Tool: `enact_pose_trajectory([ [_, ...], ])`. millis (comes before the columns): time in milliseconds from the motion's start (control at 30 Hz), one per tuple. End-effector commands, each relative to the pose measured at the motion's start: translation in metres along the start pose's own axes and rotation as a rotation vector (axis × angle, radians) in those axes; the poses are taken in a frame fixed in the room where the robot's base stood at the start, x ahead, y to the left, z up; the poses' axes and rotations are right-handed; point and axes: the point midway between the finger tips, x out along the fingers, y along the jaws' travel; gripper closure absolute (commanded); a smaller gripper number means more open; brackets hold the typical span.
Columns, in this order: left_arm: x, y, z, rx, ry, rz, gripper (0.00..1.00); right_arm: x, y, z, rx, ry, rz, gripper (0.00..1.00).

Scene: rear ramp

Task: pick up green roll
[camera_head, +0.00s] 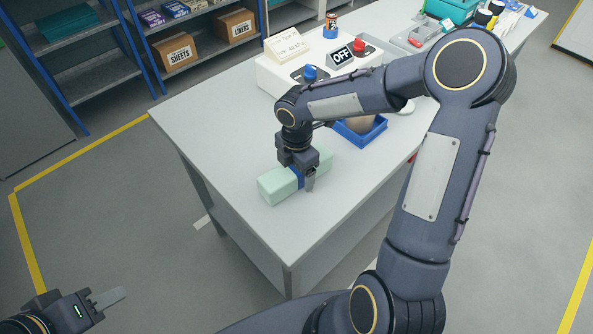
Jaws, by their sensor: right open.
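The green roll (277,186) is a pale green bundle with a blue band around its middle. It lies on the grey-white table (222,133), near the front left part of the top. My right gripper (302,181) points down over the roll at the blue band, with its jaws open. One finger shows on the near right side of the roll; the other is hidden, so I cannot tell whether the fingers touch it. My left gripper (106,299) is away from the table at the lower left, above the floor; its finger gap is not clear.
A blue tray (365,138) with a brownish item stands behind my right forearm. A white box with red and blue knobs and an OFF sign (341,55) is at the back. Shelves with cartons (174,52) stand behind. The table's front left is clear.

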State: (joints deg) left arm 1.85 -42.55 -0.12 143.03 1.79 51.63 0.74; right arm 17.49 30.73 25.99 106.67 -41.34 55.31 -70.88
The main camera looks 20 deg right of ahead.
Motion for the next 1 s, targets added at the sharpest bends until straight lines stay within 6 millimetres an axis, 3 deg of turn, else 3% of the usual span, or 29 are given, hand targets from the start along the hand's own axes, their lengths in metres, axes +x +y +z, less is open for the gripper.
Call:
enact_pose_trajectory([
  [133,0.0,0.0,0.0,0.0,0.0,0.0,0.64,0.0,0.0,0.0,0.001,0.0,0.0,0.23],
  [533,0.0,0.0,0.0,0.0,0.0,0.0,0.64,-0.001,0.0,0.0,0.001,0.0,0.0,0.75],
  [833,0.0,0.0,0.0,0.0,0.0,0.0,0.64,-0.003,0.0,0.0,0.002,0.0,0.002,0.76],
  [1000,0.0,0.0,0.0,0.0,0.0,0.0,0.64,-0.015,0.001,0.0,0.003,-0.002,0.004,0.76],
])
